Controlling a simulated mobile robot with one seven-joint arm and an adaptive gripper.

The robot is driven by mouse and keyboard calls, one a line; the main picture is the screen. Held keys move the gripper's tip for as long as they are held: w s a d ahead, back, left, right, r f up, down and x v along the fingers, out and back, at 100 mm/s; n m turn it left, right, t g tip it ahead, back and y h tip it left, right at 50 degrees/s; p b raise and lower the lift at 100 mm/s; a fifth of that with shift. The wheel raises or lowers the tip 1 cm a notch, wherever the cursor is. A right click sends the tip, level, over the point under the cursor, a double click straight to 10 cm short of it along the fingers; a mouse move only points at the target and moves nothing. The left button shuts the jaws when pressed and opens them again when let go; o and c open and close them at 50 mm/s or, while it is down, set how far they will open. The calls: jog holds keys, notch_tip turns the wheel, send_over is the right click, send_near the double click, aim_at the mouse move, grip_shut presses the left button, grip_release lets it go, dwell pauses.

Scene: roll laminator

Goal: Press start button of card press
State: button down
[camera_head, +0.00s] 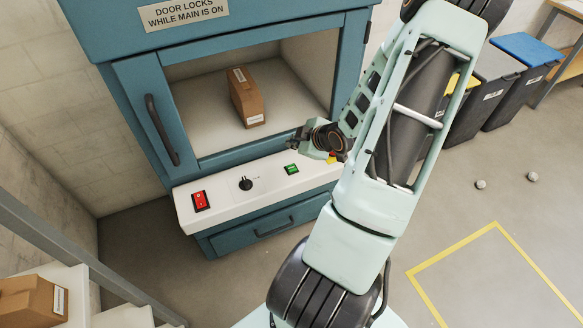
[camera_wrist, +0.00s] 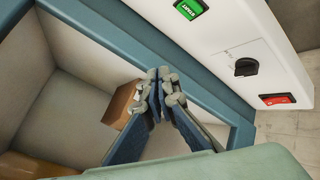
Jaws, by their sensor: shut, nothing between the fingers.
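The card press (camera_head: 222,38) is a teal cabinet with a window-like opening. Its white sloped control panel (camera_head: 272,187) carries the green START button (camera_head: 292,169), which also shows at the top of the wrist view (camera_wrist: 188,9). My gripper (camera_head: 297,138) is shut and empty. In the head view it appears just above the green button, by the opening's lower right corner. In the wrist view my closed fingertips (camera_wrist: 158,80) point toward the opening, visibly apart from the button in the picture. Contact with the press cannot be told.
The panel also holds a black knob (camera_head: 245,184) and a red rocker switch (camera_head: 201,201). A cardboard box (camera_head: 246,98) stands inside the press. A vertical handle (camera_head: 161,130) is left of the opening. Bins (camera_head: 520,62) stand at right. A railing (camera_head: 70,255) crosses the lower left.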

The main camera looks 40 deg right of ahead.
aim_at(293, 169)
jog(key=shift+f+b, duration=3.8)
jog(key=shift+f, duration=0.55)
jog(key=shift+f, duration=0.1)
jog(key=shift+f+b, duration=0.3)
jog(key=shift+b, duration=0.05)
